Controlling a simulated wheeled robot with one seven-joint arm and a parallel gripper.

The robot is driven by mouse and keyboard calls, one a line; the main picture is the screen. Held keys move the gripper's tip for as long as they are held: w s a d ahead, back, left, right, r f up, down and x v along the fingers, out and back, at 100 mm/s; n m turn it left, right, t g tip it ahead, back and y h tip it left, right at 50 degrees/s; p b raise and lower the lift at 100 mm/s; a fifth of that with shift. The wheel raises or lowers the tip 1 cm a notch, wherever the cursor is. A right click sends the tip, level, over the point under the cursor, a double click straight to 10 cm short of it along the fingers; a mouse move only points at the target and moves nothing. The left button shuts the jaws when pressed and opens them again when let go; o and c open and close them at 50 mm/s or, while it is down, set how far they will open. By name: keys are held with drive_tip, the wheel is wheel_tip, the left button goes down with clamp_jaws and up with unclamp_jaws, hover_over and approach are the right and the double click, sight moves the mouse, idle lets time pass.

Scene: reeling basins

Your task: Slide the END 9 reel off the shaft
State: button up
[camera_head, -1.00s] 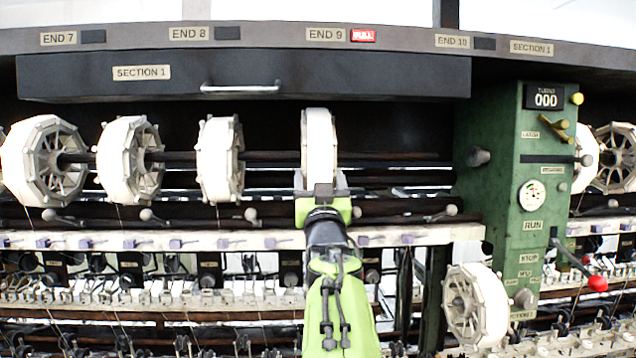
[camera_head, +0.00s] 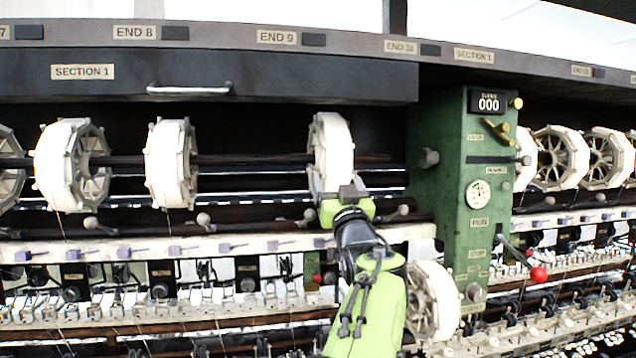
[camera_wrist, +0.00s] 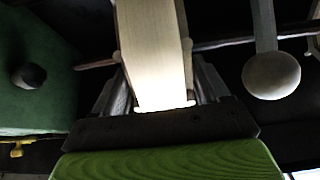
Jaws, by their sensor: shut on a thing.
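The END 9 reel (camera_head: 333,150), white-rimmed with pale spokes, is on the dark shaft (camera_head: 250,159), right of the END 9 label (camera_head: 277,37). A short stretch of shaft shows between the reel and the green gearbox (camera_head: 435,150). My gripper (camera_head: 338,186) is shut on the reel's lower rim from below. In the wrist view the reel's rim (camera_wrist: 152,50) is between my two fingers, and the shaft (camera_wrist: 97,63) shows on both sides of it. The reel's hub is hidden in the wrist view.
The END 8 reel (camera_head: 171,163) sits on the same shaft to the left, with bare shaft between. The gearbox stands close to the right, with a dark knob (camera_head: 428,158) facing the reel. Another reel (camera_head: 432,302) is low beside my arm. A rail with rounded knobs (camera_head: 204,219) runs below.

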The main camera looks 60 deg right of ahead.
drive_tip(key=shift+s+d+r, duration=0.1)
drive_tip(key=shift+s+d, duration=0.3)
drive_tip(key=shift+d, duration=0.05)
drive_tip(key=shift+a, duration=0.15)
drive_tip(key=s+d+p, duration=0.6)
drive_tip(key=s+d, duration=0.3)
drive_tip(key=s, duration=0.1)
drive_tip(key=shift+s+d, duration=0.2)
drive_tip(key=shift+s, duration=0.1)
drive_tip(key=s+d, duration=0.3)
drive_tip(key=shift+s, duration=0.2)
